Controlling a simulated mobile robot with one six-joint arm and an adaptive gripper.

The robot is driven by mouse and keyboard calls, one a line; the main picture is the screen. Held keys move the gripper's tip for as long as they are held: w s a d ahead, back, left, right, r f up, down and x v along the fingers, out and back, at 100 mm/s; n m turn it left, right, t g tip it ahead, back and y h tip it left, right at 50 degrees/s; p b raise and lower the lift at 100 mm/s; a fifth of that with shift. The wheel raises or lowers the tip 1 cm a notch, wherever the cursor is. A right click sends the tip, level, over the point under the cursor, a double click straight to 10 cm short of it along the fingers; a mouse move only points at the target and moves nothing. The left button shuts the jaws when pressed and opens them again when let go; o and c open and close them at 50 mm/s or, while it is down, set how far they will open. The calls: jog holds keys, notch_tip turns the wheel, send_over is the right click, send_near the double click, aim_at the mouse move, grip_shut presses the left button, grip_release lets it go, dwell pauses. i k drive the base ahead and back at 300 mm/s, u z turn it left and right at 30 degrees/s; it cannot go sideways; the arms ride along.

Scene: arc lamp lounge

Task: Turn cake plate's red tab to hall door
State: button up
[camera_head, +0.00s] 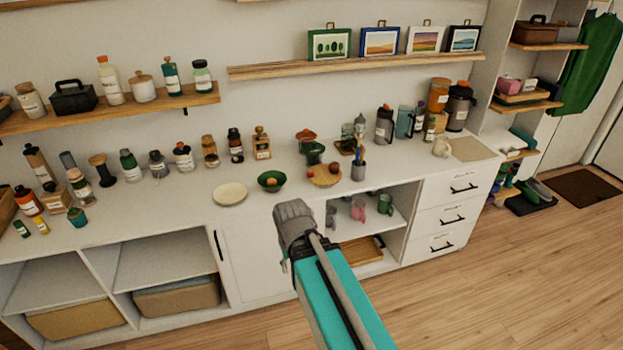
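No cake plate with a red tab can be told for sure. A round wooden plate (318,182) on the counter carries small red things (334,168), too small to tell if one is a tab. A plain cream plate (230,194) lies left of it, with no red visible on it. My gripper (287,212) is in front of the counter edge, below the green bowl (271,181). Its fingers are seen from behind, and nothing shows in them. A pale door (612,150) is partly in view at the far right edge; whether it is the hall door cannot be told.
Open cubbies and drawers are below. The wooden floor (480,290) is clear; a brown doormat (585,190) lies at the right.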

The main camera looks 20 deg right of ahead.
aim_at(321, 174)
jog(key=u, duration=0.4)
jog(key=i, duration=0.95)
jog(key=z, duration=0.05)
